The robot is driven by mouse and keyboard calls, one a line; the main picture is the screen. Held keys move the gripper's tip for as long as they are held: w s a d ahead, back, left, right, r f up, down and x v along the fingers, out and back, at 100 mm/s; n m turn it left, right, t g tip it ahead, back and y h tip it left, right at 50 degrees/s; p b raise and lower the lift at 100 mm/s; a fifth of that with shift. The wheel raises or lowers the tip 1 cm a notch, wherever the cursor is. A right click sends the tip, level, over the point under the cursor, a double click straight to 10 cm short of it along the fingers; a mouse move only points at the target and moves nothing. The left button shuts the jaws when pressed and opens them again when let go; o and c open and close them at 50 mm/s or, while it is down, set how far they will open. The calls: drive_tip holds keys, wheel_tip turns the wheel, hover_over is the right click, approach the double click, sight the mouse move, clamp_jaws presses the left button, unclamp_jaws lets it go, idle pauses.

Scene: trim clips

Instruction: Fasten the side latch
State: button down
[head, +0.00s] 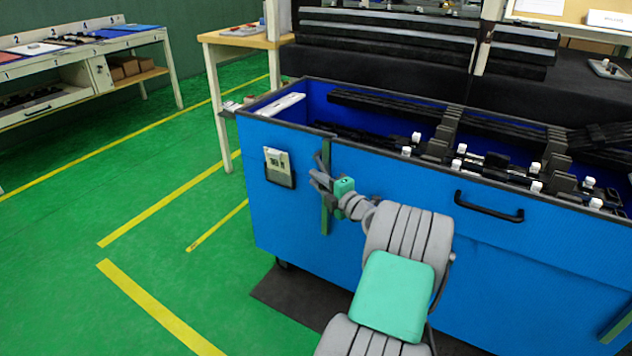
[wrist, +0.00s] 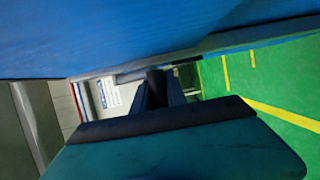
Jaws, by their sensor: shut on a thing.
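The side latch (head: 326,152) is a narrow grey upright piece on the front wall of the blue cart (head: 400,190), just below the rim. A dark green strip (head: 325,218) runs down the wall below it. My gripper (head: 318,180) is at the latch, close against the wall, and is shut on it. The fingers hide much of the latch, so I cannot tell its exact position. In the wrist view, the blue wall fills the top, and a dark piece (wrist: 157,85) shows between the fingers.
The cart holds black trim strips and clips with white tops. A black handle (head: 488,207) sticks out of the front wall to the right, and a label holder (head: 279,167) is to the left. A wooden-topped table (head: 235,38) stands behind. The green floor at left is clear.

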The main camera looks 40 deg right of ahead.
idle(0.7)
drive_tip(key=shift+a, duration=0.1)
